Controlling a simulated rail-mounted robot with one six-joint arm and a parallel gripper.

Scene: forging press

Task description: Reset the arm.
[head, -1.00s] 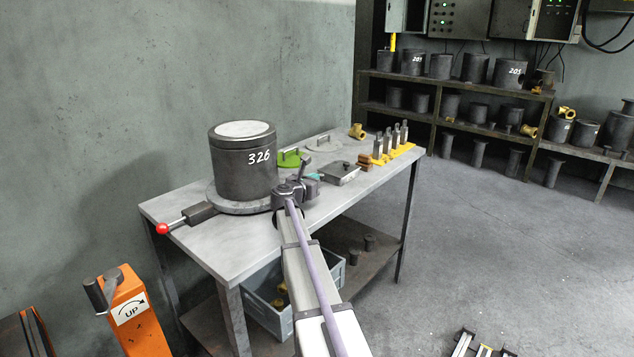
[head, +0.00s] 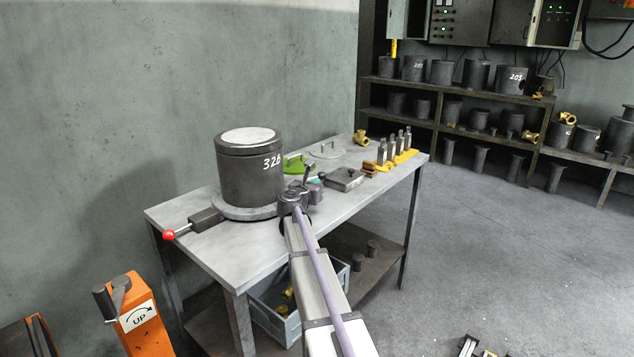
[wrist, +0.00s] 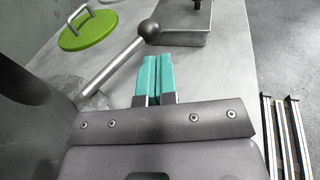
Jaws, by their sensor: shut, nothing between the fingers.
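My gripper (wrist: 154,80) is shut, its two teal fingers side by side with nothing between them. In the head view my gripper (head: 316,184) is small and partly hidden behind my wrist, over the table (head: 235,255) to the right of the dark cylinder marked 326 (head: 250,178). In the wrist view a metal lever with a black ball knob (wrist: 148,30) crosses just beyond the fingertips. I cannot tell whether they touch it.
A green disc with a handle (wrist: 88,30) and a grey lidded box (wrist: 185,22) lie beyond my fingers. The turntable's red-knobbed handle (head: 169,235) sticks out left. Open floor (head: 470,240) lies right.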

